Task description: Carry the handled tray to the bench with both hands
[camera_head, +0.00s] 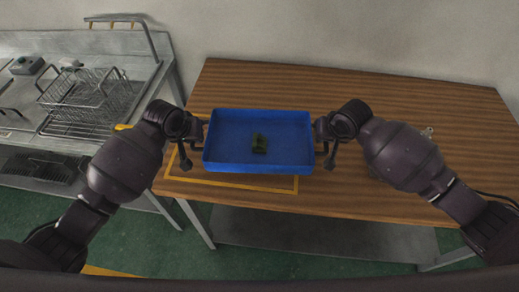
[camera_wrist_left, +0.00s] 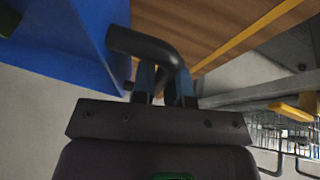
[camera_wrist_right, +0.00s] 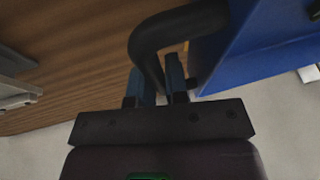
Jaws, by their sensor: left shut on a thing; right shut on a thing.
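The blue handled tray (camera_head: 230,130) is in the middle of the head view, over the front part of the wooden bench (camera_head: 380,100). A small dark green piece (camera_head: 259,143) lies in it. My left gripper (camera_head: 196,138) is shut on the tray's left black handle, which shows in the left wrist view (camera_wrist_left: 145,45). My right gripper (camera_head: 322,138) is shut on the right black handle, which shows in the right wrist view (camera_wrist_right: 150,45). The tray looks about level. I cannot tell whether its underside touches the bench top.
A yellow outline (camera_head: 240,186) is marked on the bench's front left, partly hidden by the tray. A metal counter (camera_head: 140,75) with a wire rack (camera_head: 88,100) stands at the left. The bench's right side is mostly clear, with a small metal object (camera_head: 427,132) near my right arm.

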